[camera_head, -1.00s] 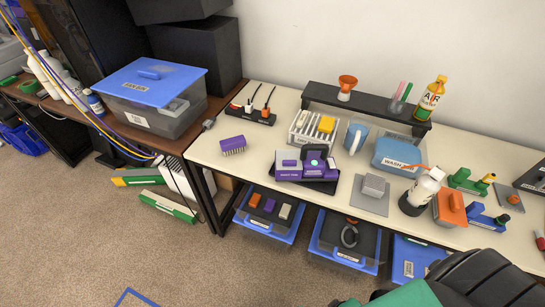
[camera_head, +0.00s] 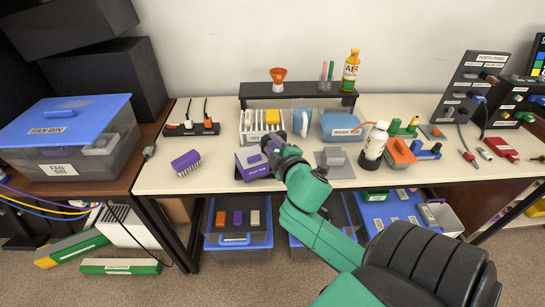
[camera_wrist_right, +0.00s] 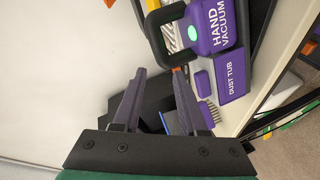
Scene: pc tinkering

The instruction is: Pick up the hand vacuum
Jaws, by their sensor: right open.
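The purple hand vacuum (camera_wrist_right: 208,25) shows its label in the right wrist view, with a black loop-shaped handle (camera_wrist_right: 160,32) on its side. A purple block labelled dust tub (camera_wrist_right: 232,76) sits beside it. My right gripper (camera_wrist_right: 158,74) is open and empty, with its fingertips pointing toward the handle and apart from it. In the head view my right gripper (camera_head: 272,148) is over the workbench at the purple unit (camera_head: 252,166) and hides most of the vacuum. My left gripper is not in view.
A purple brush (camera_head: 186,163) lies to the left on the bench (camera_head: 215,180). A white rack (camera_head: 262,134) and a black shelf (camera_head: 300,92) stand behind.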

